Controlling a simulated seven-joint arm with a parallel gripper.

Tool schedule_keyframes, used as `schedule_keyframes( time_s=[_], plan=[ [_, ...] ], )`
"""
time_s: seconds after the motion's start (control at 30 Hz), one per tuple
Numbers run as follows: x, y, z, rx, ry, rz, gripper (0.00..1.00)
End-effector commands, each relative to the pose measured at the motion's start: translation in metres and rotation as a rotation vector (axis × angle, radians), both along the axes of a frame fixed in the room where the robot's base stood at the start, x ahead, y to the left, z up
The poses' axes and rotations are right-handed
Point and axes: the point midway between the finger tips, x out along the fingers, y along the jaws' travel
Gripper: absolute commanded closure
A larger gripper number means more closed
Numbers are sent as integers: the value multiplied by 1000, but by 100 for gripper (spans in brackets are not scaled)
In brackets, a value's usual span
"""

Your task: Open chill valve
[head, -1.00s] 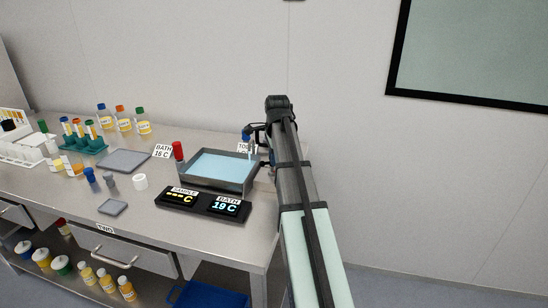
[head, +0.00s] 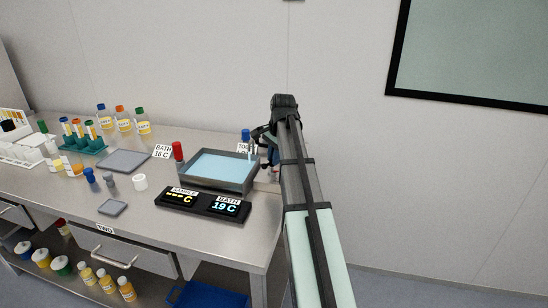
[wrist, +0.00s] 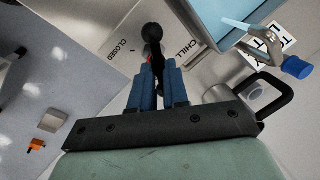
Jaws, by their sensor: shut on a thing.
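The chill valve's black handle (wrist: 152,38) shows in the wrist view between a "CLOSED" label (wrist: 127,42) and a "CHILL" label (wrist: 184,50). My gripper (wrist: 159,72) has its blue fingers close together around the handle's near part and is shut on it. The fingers hide the gripped part. In the head view, my gripper (head: 271,156) is mostly hidden by my arm, just right of the bath, and the valve cannot be made out.
The water bath (head: 217,186) stands left of my arm, with a display (head: 203,202) reading 19 C in front. A blue-topped fitting (head: 246,135) is at its back right corner. Bottles, racks and small containers fill the bench's left. The wall lies behind.

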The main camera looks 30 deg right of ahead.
Motion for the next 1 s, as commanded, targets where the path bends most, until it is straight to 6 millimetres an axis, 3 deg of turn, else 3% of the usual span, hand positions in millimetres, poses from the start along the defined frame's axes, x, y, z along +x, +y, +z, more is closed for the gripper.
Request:
schedule_keyframes(
  time_s=[0.5,1.0],
  plan=[
    [3,-1,0,1,0,428,100],
    [4,-1,0,0,0,580,100]
  ],
)
